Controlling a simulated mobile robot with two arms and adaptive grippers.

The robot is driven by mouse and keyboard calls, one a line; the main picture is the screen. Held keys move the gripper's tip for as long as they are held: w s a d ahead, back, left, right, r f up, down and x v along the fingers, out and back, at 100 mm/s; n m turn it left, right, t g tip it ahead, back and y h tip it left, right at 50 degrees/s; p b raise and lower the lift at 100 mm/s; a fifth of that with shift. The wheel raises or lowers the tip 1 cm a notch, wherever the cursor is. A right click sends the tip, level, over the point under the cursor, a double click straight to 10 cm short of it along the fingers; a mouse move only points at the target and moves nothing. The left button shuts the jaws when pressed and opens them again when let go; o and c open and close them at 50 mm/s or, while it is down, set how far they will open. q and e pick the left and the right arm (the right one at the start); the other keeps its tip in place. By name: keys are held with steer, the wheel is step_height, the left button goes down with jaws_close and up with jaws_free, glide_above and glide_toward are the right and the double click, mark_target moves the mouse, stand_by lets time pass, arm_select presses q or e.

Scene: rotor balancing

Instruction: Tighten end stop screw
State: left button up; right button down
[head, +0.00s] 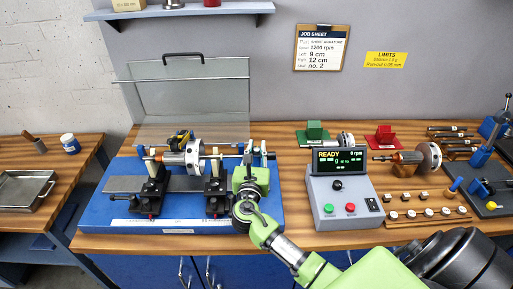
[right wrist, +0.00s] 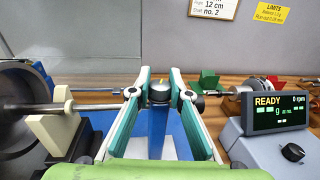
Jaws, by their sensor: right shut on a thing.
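My right gripper (head: 252,157) reaches over the right end of the balancing stand. In the right wrist view its green-padded fingers (right wrist: 160,96) are shut on the dark round head of the end stop screw (right wrist: 159,90). The screw sits on top of the blue end stop post (right wrist: 157,132). In the head view the gripper and my arm hide most of that post. The rotor (head: 194,154) lies on its shaft across the stand, left of the gripper. My left gripper does not show.
The blue stand base (head: 110,222) carries black supports and a raised clear guard (head: 190,95). Right of it, the balancer console (head: 341,205) reads READY, 0 rpm. Farther right are a second rotor (head: 428,156), a weight rack (head: 425,217) and tools. A side table holds a tray (head: 22,190).

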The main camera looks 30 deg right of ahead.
steer(key=m+g+h+b, duration=0.1)
steer(key=m+g+h, duration=0.1)
steer(key=m+g+h+b, duration=0.1)
steer(key=g, duration=0.1)
steer(key=shift+w+a+f+m+h, duration=0.1)
steer(key=shift+f+m+h, duration=0.1)
steer(key=shift+m+h, duration=0.2)
steer(key=m+g+h+b, duration=0.2)
steer(key=m+g+b, duration=0.1)
steer(key=g, duration=0.2)
steer(key=shift+b, duration=0.3)
steer(key=shift+r+m+g+b, duration=0.2)
steer(key=shift+m+g+b, duration=0.35)
steer(key=shift+g, duration=0.25)
steer(key=shift+h, duration=0.3)
steer(key=c, duration=1.8)
jaws_free()
steer(key=shift+d, duration=0.2)
steer(key=shift+c, duration=0.2)
steer(key=s+a, duration=0.1)
steer(key=a, duration=0.6)
steer(key=shift+s+a, duration=0.25)
